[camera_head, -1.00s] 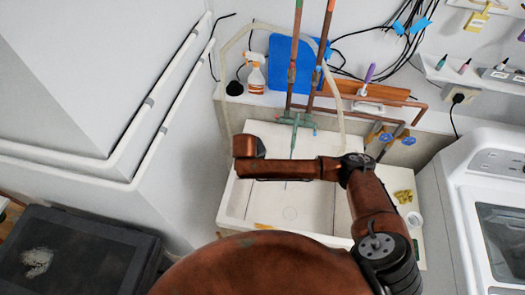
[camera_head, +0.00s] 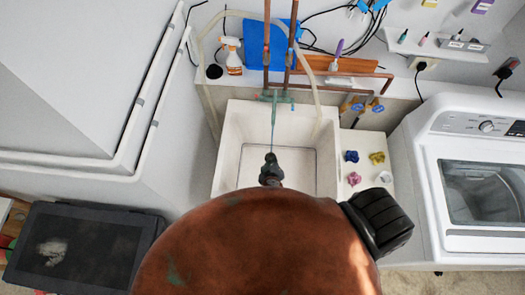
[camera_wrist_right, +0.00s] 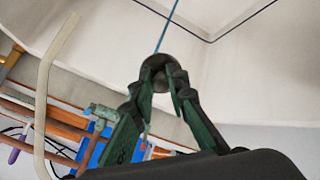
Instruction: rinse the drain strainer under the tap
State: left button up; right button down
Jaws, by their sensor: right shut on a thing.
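My right gripper (camera_head: 271,170) is over the sink basin (camera_head: 240,112), under the green tap (camera_head: 277,97). In the right wrist view its two green-and-dark fingers (camera_wrist_right: 160,90) are shut on a small dark round piece, the drain strainer (camera_wrist_right: 157,67). A thin blue stream of water (camera_head: 273,132) runs down from the tap to the gripper's tip. In the wrist view the stream (camera_wrist_right: 167,27) meets the strainer. The strainer is too small to make out in the head view. My left gripper is not in view.
Blue (camera_head: 351,156), yellow (camera_head: 377,158) and pink (camera_head: 353,179) pieces lie on the ledge right of the basin. A spray bottle (camera_head: 233,58) stands on the back shelf. A pale hose (camera_head: 207,95) hangs at the basin's left. A white washing machine (camera_head: 425,190) stands at right.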

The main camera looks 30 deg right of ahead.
jog(key=shift+w+d+f+b, duration=0.3)
jog(key=shift+w+d, duration=0.3)
jog(key=shift+w, duration=0.25)
jog(key=shift+w+d+f+b, duration=0.15)
jog(key=shift+w+d+b, duration=0.35)
jog(key=shift+w, duration=0.3)
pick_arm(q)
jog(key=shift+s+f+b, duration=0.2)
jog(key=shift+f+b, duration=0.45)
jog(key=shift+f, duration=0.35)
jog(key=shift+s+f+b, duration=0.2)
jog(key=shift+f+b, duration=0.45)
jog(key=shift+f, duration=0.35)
pick_arm(e)
jog(key=w+d+f, duration=0.1)
jog(key=w+d, duration=0.3)
jog(key=w, duration=0.4)
jog(key=shift+d+f, duration=0.2)
jog(key=shift+f, duration=0.2)
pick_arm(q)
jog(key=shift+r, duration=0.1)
pick_arm(e)
jog(key=shift+s+d, duration=0.1)
jog(key=shift+d, duration=0.1)
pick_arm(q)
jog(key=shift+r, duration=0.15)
pick_arm(e)
jog(key=shift+s+d, duration=0.2)
jog(key=shift+d, duration=0.15)
